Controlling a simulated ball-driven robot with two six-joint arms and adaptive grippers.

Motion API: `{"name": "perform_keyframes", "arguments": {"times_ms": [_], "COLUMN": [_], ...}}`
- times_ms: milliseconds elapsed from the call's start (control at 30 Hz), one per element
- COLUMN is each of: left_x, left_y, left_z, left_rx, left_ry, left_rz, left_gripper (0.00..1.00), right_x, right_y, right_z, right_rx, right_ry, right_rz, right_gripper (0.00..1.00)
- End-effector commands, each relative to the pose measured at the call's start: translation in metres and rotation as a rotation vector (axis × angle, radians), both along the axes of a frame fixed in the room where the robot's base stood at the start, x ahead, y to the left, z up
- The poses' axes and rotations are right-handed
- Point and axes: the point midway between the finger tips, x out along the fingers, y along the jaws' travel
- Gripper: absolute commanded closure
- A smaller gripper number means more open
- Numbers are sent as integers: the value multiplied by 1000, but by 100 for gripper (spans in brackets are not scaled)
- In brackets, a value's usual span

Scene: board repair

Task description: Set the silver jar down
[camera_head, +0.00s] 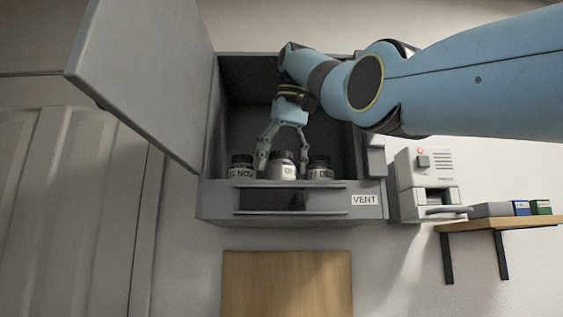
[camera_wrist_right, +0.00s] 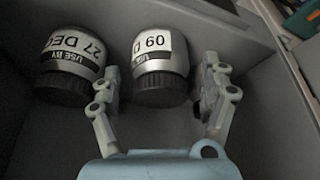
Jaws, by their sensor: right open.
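The silver jar (camera_head: 277,168) stands upright in the middle of the row on the floor of the open cabinet (camera_head: 215,208). My right gripper (camera_head: 283,152) reaches into the cabinet from above and behind the jar. In the wrist view the right gripper (camera_wrist_right: 160,80) is open, its fingers on either side of the jar with gaps showing. My left gripper is in no view.
A jar labelled NOV (camera_head: 242,168) stands to the left, and a jar labelled DEC (camera_head: 320,168) to the right, close to the right gripper's finger. The cabinet door (camera_head: 145,75) hangs open at left. A grey-white machine (camera_head: 425,178) and a wooden shelf (camera_head: 500,223) are at right.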

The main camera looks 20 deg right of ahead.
Motion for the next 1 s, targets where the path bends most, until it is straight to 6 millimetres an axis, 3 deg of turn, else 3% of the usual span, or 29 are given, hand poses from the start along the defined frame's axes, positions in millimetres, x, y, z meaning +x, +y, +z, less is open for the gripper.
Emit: {"name": "perform_keyframes", "arguments": {"times_ms": [500, 1000], "left_x": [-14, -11], "left_y": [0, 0], "left_z": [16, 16], "left_rx": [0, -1], "left_ry": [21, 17], "left_rz": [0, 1], "left_gripper": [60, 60], "right_x": [-26, -28], "right_y": [-3, -3], "right_z": [68, 71], "right_rx": [0, 0], "right_ry": [-1, 0], "right_rz": [0, 0], "right_gripper": [22, 22]}}
